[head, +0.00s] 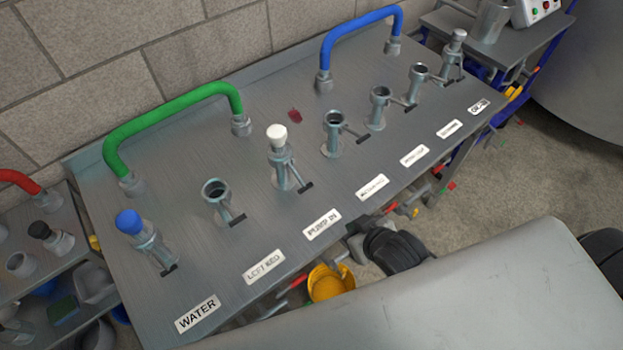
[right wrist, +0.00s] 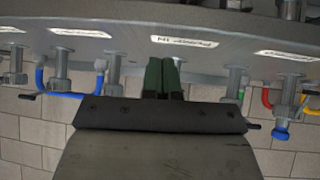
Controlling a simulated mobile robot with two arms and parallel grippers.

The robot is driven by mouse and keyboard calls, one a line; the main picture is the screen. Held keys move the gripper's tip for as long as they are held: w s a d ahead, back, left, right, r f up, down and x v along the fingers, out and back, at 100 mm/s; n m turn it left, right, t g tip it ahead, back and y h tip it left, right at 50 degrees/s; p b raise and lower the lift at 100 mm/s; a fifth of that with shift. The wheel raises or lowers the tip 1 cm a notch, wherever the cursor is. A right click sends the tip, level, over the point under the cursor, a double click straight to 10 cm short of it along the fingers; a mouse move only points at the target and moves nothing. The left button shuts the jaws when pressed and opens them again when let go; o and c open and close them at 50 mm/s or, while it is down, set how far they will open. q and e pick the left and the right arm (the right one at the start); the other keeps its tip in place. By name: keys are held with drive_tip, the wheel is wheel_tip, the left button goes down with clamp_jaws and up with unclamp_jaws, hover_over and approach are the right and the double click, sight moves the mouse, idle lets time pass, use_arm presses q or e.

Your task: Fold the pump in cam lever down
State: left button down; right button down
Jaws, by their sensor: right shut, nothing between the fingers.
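The pump in port (head: 283,170) stands on the steel bench top behind the PUMP IN label (head: 321,225), with a white cap (head: 277,136) on it. Its cam lever (head: 305,187) is a short arm with a black tip, sticking out toward the front right of the port; its exact angle is hard to tell. My right gripper (head: 360,247) is dark and low at the bench's front edge, apart from the lever. In the right wrist view its green fingers (right wrist: 163,77) are shut and empty; they hide what is behind them. My left gripper is not in view.
Other ports with levers stand in the same row, among them a blue-capped one (head: 130,222) and an open one (head: 216,190). A green hose (head: 170,108) and a blue hose (head: 352,28) arch behind them. A yellow object (head: 328,283) is below the front edge.

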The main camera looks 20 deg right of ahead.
drive_tip(key=w+a+r+n+t+y, duration=0.1)
drive_tip(key=a+r+t+y, duration=0.2)
drive_tip(key=r, duration=1)
drive_tip(key=p, duration=0.2)
hover_over(303, 184)
drive_tip(key=s+d, duration=0.2)
drive_tip(key=s, duration=0.2)
wheel_tip(303, 184, down, 4)
drive_tip(key=f, duration=0.1)
drive_tip(key=shift+w+a+f, duration=0.2)
drive_tip(key=shift+a+f, duration=0.05)
drive_tip(key=shift+f, duration=0.3)
drive_tip(key=shift+w+a+f, duration=0.2)
drive_tip(key=shift+f, duration=0.3)
drive_tip(key=shift+w+f, duration=0.25)
drive_tip(key=shift+f, duration=0.55)
